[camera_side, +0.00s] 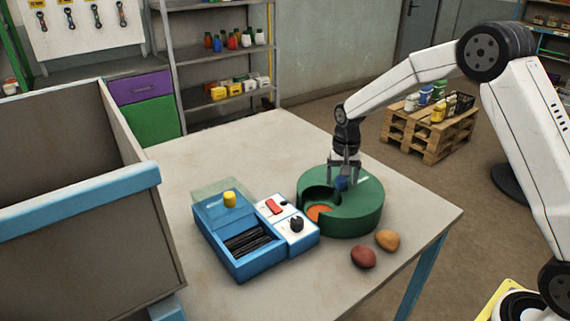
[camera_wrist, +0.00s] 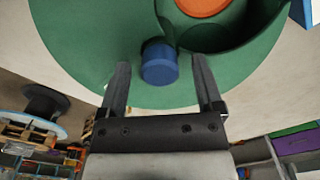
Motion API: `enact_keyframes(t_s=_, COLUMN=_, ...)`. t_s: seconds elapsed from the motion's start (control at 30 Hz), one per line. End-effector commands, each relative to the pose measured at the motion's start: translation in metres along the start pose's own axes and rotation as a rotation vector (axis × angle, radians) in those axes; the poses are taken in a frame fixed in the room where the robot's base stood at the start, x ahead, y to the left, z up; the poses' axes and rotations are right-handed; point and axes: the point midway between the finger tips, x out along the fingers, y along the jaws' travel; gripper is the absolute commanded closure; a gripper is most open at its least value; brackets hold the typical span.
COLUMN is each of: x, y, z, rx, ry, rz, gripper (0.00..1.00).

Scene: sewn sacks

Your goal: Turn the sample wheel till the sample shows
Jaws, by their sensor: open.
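The sample wheel (camera_side: 352,213) is a round green drum on the table's right part. Its cut-out opening on the left side shows an orange surface (camera_side: 319,212); in the wrist view the orange (camera_wrist: 202,6) shows at the top edge. A blue knob (camera_side: 341,183) stands up from the drum's top. My gripper (camera_side: 344,166) is above the drum, pointing down at the knob. In the wrist view the knob (camera_wrist: 159,63) lies between the open fingers (camera_wrist: 160,70), with a gap on the right; contact on the left cannot be told.
A blue box (camera_side: 235,238) with a yellow knob, dark slats and a white control panel (camera_side: 288,222) stands left of the drum. A red-brown lump (camera_side: 363,257) and an orange-brown lump (camera_side: 387,240) lie before it. A large grey bin (camera_side: 90,190) fills the left. The table's back is clear.

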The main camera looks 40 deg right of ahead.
Motion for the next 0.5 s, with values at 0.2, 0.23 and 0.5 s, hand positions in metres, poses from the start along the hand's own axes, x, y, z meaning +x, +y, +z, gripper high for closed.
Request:
enact_keyframes(t_s=0.2, x=0.0050, y=0.0001, z=0.0001, rx=0.000, ry=0.000, rz=0.000, gripper=0.16)
enact_keyframes(t_s=0.23, x=0.0049, y=0.0001, z=0.0001, rx=0.000, ry=0.000, rz=0.000, gripper=0.16)
enact_keyframes(t_s=0.5, x=0.0046, y=0.0001, z=0.0002, rx=0.000, ry=0.000, rz=0.000, gripper=0.63)
